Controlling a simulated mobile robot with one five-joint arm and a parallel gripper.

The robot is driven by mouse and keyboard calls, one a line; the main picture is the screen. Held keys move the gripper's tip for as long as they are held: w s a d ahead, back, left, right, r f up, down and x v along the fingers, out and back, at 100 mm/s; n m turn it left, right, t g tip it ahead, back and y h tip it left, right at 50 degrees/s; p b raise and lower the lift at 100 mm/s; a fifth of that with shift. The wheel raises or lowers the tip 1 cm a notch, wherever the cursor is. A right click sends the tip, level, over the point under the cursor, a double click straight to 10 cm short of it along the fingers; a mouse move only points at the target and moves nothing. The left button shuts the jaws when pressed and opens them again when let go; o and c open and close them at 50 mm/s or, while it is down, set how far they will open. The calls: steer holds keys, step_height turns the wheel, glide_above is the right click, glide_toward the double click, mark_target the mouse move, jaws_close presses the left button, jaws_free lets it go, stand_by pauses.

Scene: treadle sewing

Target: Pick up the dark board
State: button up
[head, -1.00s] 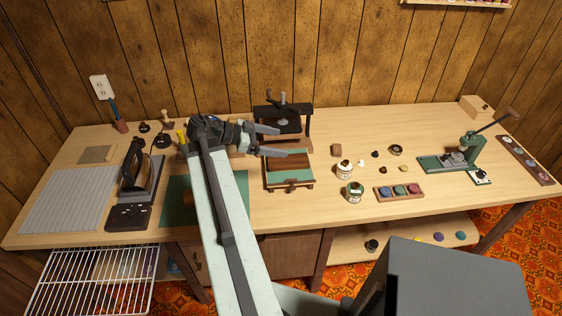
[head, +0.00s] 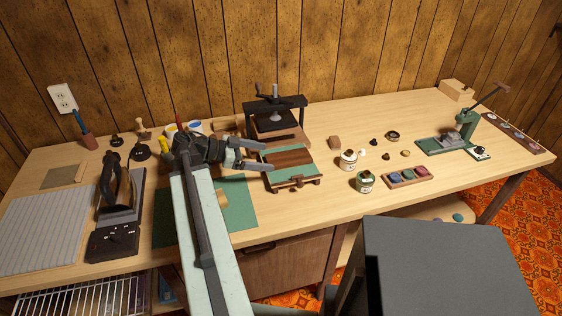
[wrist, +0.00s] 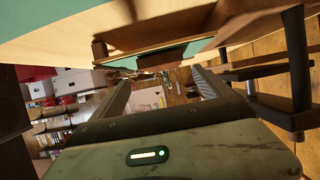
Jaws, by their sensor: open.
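The dark board (head: 287,159) is a flat brown piece with reddish stripes. It lies on a green-surfaced wooden bed (head: 297,183) in front of a black screw press. My gripper (head: 269,157) is open, its two grey fingers pointing right at the board's left edge in the head view. Nothing is seen between the fingers. I cannot tell how high they are above the bed. In the wrist view, my gripper (wrist: 160,92) shows its fingers apart, with a green-and-wood edge beyond them; the board is not clearly told apart there.
The black press (head: 275,115) stands just behind the bed. A green mat (head: 235,205) lies under my arm.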

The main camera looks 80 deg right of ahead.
mark_target(283, 157)
steer(key=shift+b+x, duration=0.45)
steer(key=shift+x, duration=0.5)
steer(key=shift+d+b+x, duration=0.15)
steer(key=shift+b+x, duration=0.25)
steer(key=shift+x, duration=0.9)
steer(key=shift+d+b+x, duration=0.15)
steer(key=shift+b+x, duration=0.2)
steer(key=shift+x, duration=0.9)
steer(key=shift+w, duration=0.1)
steer(key=c, duration=1.5)
step_height(283, 157, up, 19)
steer(key=p, duration=1.8)
steer(key=shift+f+p, duration=0.15)
steer(key=shift+p, duration=0.15)
